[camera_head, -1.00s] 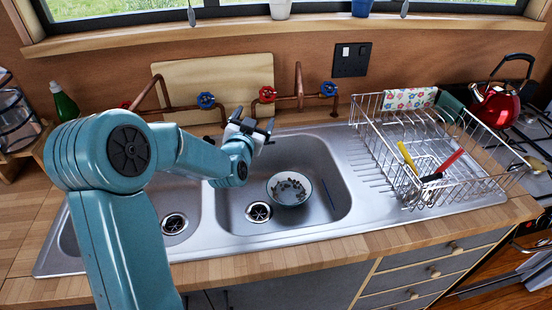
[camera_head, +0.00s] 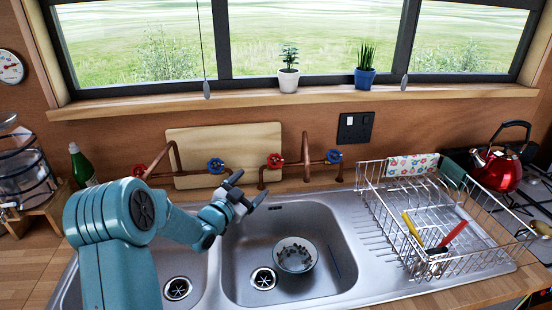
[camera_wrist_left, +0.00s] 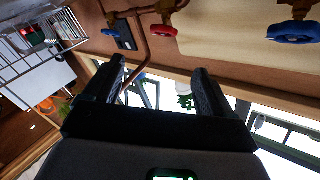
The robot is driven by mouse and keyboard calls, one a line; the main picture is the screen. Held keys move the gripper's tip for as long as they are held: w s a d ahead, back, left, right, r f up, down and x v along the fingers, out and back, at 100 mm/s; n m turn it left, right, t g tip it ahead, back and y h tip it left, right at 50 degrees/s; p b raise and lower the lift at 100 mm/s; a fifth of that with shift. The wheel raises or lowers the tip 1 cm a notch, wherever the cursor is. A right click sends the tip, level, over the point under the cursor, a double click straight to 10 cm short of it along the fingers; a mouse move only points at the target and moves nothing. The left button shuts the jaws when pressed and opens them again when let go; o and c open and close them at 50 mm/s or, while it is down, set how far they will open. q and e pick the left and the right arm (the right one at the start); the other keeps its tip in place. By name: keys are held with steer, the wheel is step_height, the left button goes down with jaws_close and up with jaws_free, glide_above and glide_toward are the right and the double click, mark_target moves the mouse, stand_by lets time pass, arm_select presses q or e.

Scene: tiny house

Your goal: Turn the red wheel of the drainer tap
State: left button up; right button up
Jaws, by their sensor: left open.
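The drainer tap is the right-hand copper tap, with a red wheel (camera_head: 275,160) on its left and a blue wheel (camera_head: 334,156) on its right, behind the right basin. My left gripper (camera_head: 250,188) is open and empty above the sink's back edge, just left of and below the red wheel in the picture, apart from it. In the left wrist view the red wheel (camera_wrist_left: 163,31) shows beyond the two spread fingers (camera_wrist_left: 159,66), with nothing between them. My right gripper is not in view.
Another tap stands left, with a red wheel (camera_head: 139,170) and a blue wheel (camera_head: 215,166). A wooden board (camera_head: 225,139) leans behind. A bowl (camera_head: 295,254) sits in the right basin. A wire drainer (camera_head: 440,262) stands right of the taps; plant pots line the windowsill.

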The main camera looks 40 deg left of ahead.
mark_target(275, 162)
arm_select(q)
steer(key=p+x, duration=0.1)
steer(key=x, duration=0.4)
steer(key=p+x, duration=0.2)
steer(key=x, duration=0.3)
steer(key=p+x, duration=0.1)
steer(key=x, duration=0.5)
steer(key=shift+a+p, duration=0.25)
steer(key=shift+p, duration=0.05)
steer(key=shift+f, duration=0.1)
